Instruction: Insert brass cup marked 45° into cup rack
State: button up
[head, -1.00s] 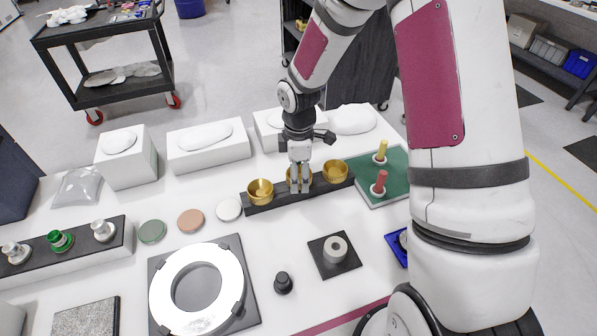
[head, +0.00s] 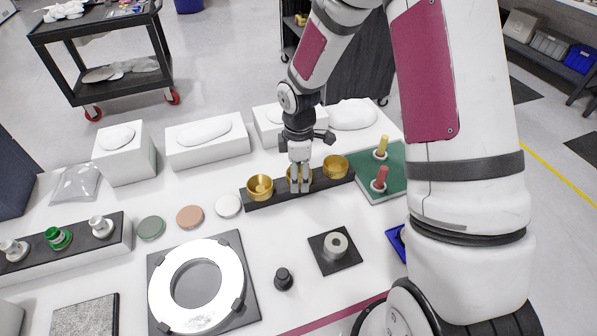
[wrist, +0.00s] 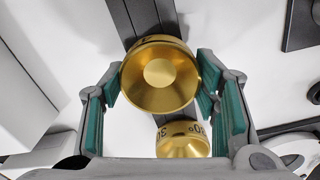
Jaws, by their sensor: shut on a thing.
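The cup rack (head: 280,197) is a long dark bar across the back middle of the white table. My gripper (head: 300,187) points down at its middle and is shut on a brass cup (wrist: 160,78). In the wrist view the teal pads of my gripper (wrist: 158,82) sit on both sides of this cup; its marking is not readable. I cannot tell whether it is fully seated. A second brass cup (wrist: 183,143) shows below it with a partly visible mark like 30°. In the head view, brass cups stand on the left (head: 260,187) and right (head: 336,166) of the rack.
A green board (head: 397,183) with red and yellow pegs lies right of the rack. Flat discs (head: 190,216) lie to the left. White boxes (head: 208,150) stand behind. A ring fixture (head: 240,262), a dark knob (head: 284,279) and a square block (head: 335,262) lie in front.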

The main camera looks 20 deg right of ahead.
jog(key=o, duration=1.3)
notch_tip(320, 180, up, 12)
jog(key=shift+r, duration=0.1)
jog(key=s+r+m+t, duration=0.2)
jog(key=s+r+m, duration=0.3)
jog(key=s+r, duration=0.1)
jog(key=s+r+m+t, duration=0.1)
jog(key=s+r+m, duration=0.4)
jog(key=s+r, duration=0.2)
jog(key=s+r+m+t, duration=0.2)
jog(key=s+r+m, duration=0.2)
jog(key=s, duration=0.5)
jog(key=shift+s+r+m+t, duration=0.15)
jog(key=shift+r+m, duration=0.05)
jog(key=shift+r, duration=0.5)
jog(key=shift+s+r+m+t, duration=0.1)
jog(key=shift+r+m+t, duration=0.1)
jog(key=shift+r, duration=0.5)
